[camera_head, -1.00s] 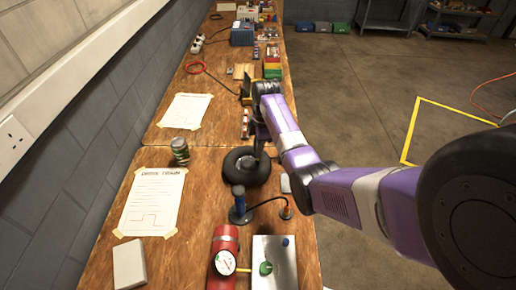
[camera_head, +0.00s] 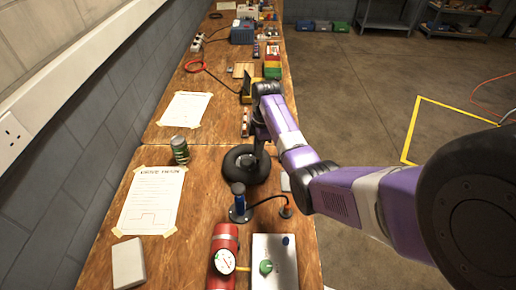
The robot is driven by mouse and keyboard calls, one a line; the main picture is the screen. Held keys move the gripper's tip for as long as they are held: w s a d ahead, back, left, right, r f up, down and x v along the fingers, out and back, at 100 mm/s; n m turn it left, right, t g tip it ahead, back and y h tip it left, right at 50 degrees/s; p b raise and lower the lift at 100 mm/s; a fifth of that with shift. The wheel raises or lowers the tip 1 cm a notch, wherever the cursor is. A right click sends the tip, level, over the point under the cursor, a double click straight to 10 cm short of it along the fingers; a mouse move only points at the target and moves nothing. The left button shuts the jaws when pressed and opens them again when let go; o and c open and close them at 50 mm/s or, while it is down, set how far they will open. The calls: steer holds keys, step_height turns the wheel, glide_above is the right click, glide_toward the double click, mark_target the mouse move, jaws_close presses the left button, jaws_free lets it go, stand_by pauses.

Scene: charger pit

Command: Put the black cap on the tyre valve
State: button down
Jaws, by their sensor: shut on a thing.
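The black tyre (camera_head: 246,166) lies flat on the wooden bench, with a grey hub at its middle. My gripper (camera_head: 261,152) points down over the right part of the tyre, at the end of my purple and grey arm. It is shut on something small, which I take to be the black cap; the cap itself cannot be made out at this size. The tyre valve is not distinguishable either, as the gripper and arm cover that side of the tyre. I cannot tell whether the held thing touches the valve.
A red cylinder with a gauge (camera_head: 225,262) and a metal box (camera_head: 275,262) are nearer. A green can (camera_head: 180,150) stands left. Taped sheets lie flat.

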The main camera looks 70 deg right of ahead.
steer(key=shift+f+b, duration=0.5)
steer(key=shift+f, duration=0.3)
steer(key=c, duration=1.3)
jaws_free()
steer(key=shift+o, duration=0.2)
steer(key=shift+s+d+r+b, duration=0.15)
steer(key=shift+r+b, duration=0.05)
steer(key=shift+r, duration=1.8)
steer(key=shift+s+d+r+b, duration=0.1)
steer(key=shift+s+r+b, duration=0.05)
steer(key=shift+r, duration=1.8)
